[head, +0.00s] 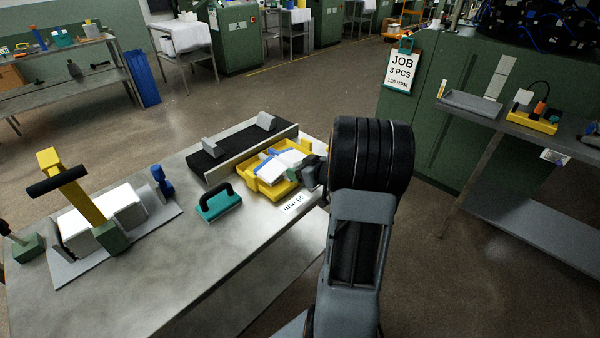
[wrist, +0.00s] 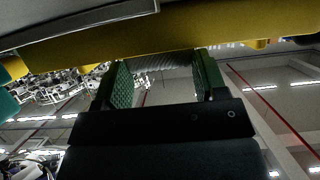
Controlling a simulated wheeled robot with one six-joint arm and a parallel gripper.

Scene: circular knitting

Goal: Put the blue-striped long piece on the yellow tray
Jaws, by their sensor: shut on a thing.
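The yellow tray (head: 267,187) lies on the steel table, left of my gripper. White cloth with blue along its edge, the blue-striped piece (head: 283,150), shows over the tray and reaches right toward my gripper (head: 308,173). My arm hides its right end and part of the tray. In the wrist view, a pale ribbed piece (wrist: 163,61) sits between the green pads of my gripper (wrist: 160,80), which is shut on it; no stripe shows there. The tray's yellow wall (wrist: 170,32) spans the top of that view, close to the fingertips.
A black belt unit with a metal wall (head: 240,150) stands behind the tray. A teal-based handle tool (head: 217,203) stands to its left, with a yellow-levered press (head: 85,200) farther left. A paper label (head: 295,203) lies in front. Bare table (head: 170,270) is at the front.

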